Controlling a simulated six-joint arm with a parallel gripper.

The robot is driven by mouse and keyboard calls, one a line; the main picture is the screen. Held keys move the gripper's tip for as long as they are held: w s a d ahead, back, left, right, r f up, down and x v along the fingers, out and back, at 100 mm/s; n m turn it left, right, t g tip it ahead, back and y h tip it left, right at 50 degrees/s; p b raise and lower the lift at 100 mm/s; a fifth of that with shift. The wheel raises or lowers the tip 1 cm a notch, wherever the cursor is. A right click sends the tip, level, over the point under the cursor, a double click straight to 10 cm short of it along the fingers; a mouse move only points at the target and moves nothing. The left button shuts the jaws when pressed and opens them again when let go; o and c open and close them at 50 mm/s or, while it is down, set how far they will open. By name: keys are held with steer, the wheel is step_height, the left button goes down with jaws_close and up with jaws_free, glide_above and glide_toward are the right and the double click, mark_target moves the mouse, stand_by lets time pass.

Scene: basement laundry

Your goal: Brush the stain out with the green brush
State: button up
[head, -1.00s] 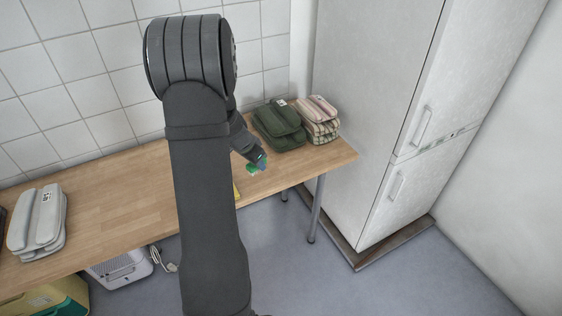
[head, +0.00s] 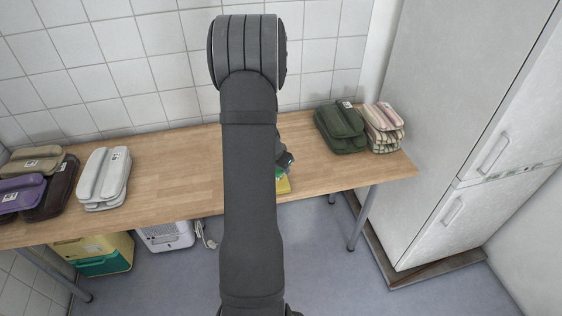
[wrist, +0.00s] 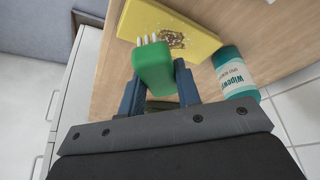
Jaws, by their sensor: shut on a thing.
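The green brush (wrist: 153,66) is between the fingers of my gripper (wrist: 158,88), which is shut on it. Its pale bristles stick out past the fingertips, close to a yellow cloth or sponge-like piece (wrist: 190,22). A brown speckled stain (wrist: 171,39) marks that yellow piece, just beyond the bristles; I cannot tell whether they touch. In the head view my arm hides most of the gripper (head: 288,162) and brush, and only an edge of the yellow piece (head: 283,186) shows near the table's front edge.
A teal-lidded container with a printed label (wrist: 235,72) lies close right of the brush in the wrist view. Green (head: 341,127) and striped (head: 383,128) folded bundles sit at the wooden table's (head: 180,165) right end, beside a fridge (head: 450,110). A grey bundle (head: 103,178) is left.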

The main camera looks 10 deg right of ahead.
step_height(320, 180, down, 2)
steer(key=shift+f, duration=0.25)
steer(key=shift+w+f, duration=0.65)
steer(key=shift+w, duration=2.6)
steer(key=shift+s, duration=3.15)
steer(key=shift+s+r, duration=0.1)
steer(key=shift+r, duration=3.95)
